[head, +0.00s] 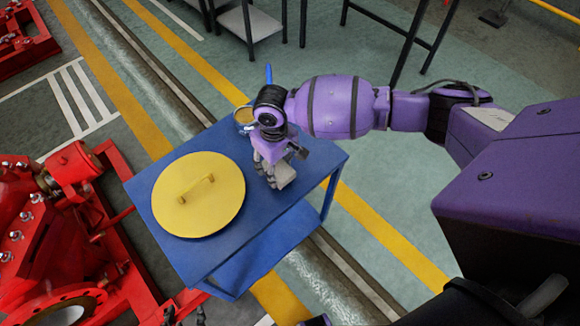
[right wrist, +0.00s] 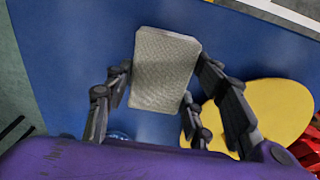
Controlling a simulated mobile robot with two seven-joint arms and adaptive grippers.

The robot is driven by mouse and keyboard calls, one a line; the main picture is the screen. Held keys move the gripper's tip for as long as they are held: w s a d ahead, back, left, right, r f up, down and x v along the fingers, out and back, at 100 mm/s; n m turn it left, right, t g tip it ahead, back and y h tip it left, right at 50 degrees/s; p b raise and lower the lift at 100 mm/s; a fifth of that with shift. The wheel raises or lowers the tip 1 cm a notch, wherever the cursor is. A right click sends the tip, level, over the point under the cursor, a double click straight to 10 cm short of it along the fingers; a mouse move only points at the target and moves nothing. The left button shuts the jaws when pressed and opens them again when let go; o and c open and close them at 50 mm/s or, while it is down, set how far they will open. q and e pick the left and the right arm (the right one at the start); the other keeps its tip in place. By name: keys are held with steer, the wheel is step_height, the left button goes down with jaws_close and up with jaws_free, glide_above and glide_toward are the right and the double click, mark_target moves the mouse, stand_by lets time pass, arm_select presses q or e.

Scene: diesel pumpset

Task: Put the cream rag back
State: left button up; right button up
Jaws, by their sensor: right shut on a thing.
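The cream rag (head: 285,173) is a small pale block-like bundle over the right part of the blue table (head: 226,142). In the right wrist view the rag (right wrist: 163,70) shows a woven, roughly rectangular face. My right gripper (head: 272,168) points down and is shut on the rag. Its dark fingers stand on both sides of the rag in the right wrist view. I cannot tell whether the rag touches the tabletop. Small dark tips at the bottom edge of the head view may be my left gripper (head: 185,315), but its jaws are not clear.
A round yellow lid (head: 198,215) with a handle covers much of the table's left part. An amber-topped round container (head: 243,116) and a blue-handled tool (head: 268,74) are at the far corner. Red pump machinery (head: 50,225) stands left. The near right tabletop is bare.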

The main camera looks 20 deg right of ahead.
mark_target(278, 165)
steer(key=shift+w+d+f, duration=0.15)
steer(key=shift+f, duration=0.75)
steer(key=shift+w+d+f, duration=0.1)
steer(key=shift+f, duration=0.8)
steer(key=o, duration=1)
step_height(278, 165, up, 12)
steer(key=shift+r+p, duration=0.1)
steer(key=shift+p, duration=0.35)
